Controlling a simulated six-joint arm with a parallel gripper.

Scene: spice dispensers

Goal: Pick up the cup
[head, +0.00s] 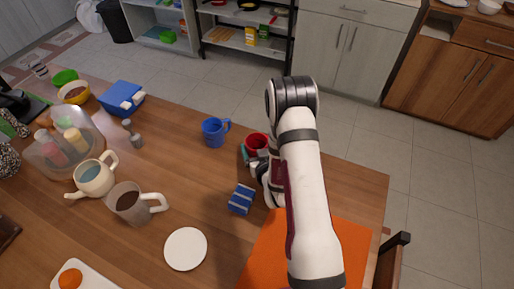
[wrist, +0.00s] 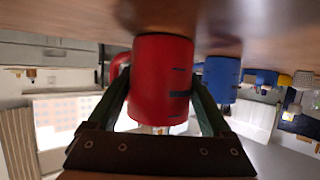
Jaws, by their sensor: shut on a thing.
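A red cup (head: 257,143) is near the far edge of the wooden table in the head view, partly hidden by my arm. My gripper (head: 256,160) is at the cup's near side. In the wrist view the picture is upside down, and the red cup (wrist: 163,75) sits between the two dark green fingers of my gripper (wrist: 160,90), which are shut on its sides. Its handle shows at the left, partly behind a finger. I cannot tell whether its base touches the table. A blue cup (head: 214,133) stands to its left, also visible in the wrist view (wrist: 221,78).
A blue striped box (head: 241,199) lies close to my gripper, with an orange mat (head: 262,250) nearer the front. Bare table lies between the blue cup and the plate.

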